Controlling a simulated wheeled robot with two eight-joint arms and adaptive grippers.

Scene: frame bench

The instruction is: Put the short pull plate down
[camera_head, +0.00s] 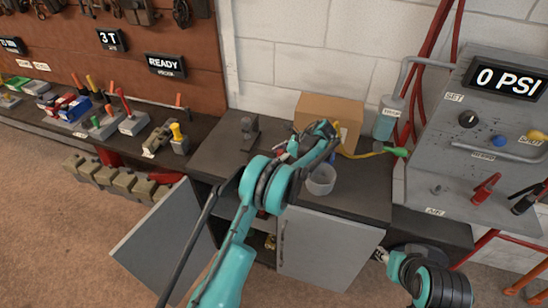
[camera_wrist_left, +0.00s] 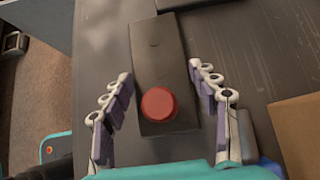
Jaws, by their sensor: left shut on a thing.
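The short pull plate (camera_wrist_left: 158,55), a dark rectangular plate with a round red knob (camera_wrist_left: 159,104), lies between the fingers of my left gripper (camera_wrist_left: 160,76) in the left wrist view. The gripper is shut on it, one finger along each side. The plate is over the dark bench top; whether it touches is not clear. In the head view my left gripper (camera_head: 284,152) is low over the bench, mostly hidden by my arm. My right gripper (camera_head: 381,255) is at the lower right, away from the bench, too small to read.
A dark bracket (camera_head: 250,132) stands to the left. The cabinet door (camera_head: 165,235) hangs open below. The bench's front left is clear.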

